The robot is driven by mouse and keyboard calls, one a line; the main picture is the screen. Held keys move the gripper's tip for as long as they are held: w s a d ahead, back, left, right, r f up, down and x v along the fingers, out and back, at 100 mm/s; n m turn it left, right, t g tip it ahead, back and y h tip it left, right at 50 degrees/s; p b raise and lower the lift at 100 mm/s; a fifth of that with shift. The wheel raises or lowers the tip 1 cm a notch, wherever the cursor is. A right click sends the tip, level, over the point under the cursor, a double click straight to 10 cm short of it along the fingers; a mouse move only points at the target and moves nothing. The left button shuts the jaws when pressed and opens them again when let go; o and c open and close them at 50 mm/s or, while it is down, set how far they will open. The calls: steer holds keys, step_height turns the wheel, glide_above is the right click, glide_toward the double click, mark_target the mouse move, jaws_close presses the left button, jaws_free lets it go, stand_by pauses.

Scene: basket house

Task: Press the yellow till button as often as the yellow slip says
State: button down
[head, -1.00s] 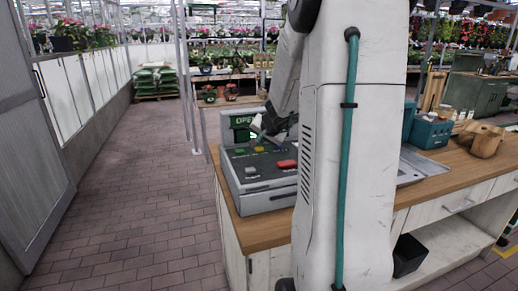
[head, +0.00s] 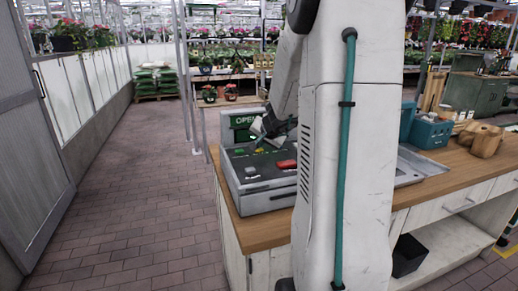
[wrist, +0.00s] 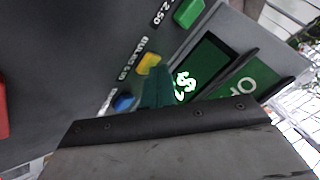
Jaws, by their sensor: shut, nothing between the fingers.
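The yellow till button (wrist: 148,63) sits on the dark till panel in the wrist view, between a green button (wrist: 188,12) and a blue button (wrist: 124,103). My gripper (wrist: 158,92) is shut and empty; its teal tip shows just beside the yellow button. I cannot tell whether the tip touches the panel. In the head view my gripper (head: 260,143) is low over the back of the till (head: 268,198), and it partly hides the buttons there. A red button (head: 286,164) shows nearer the front. I see no yellow slip in either view.
The green "OPEN" display (head: 243,122) stands behind the buttons. The till rests on a wooden counter (head: 262,234). A teal crate (head: 431,134) and a brown lumpy object (head: 487,140) stand to the right. The brick aisle (head: 130,215) to the left is clear.

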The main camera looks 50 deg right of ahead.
mark_target(260, 150)
steer(key=shift+r, duration=0.9)
steer(key=shift+r, duration=2.5)
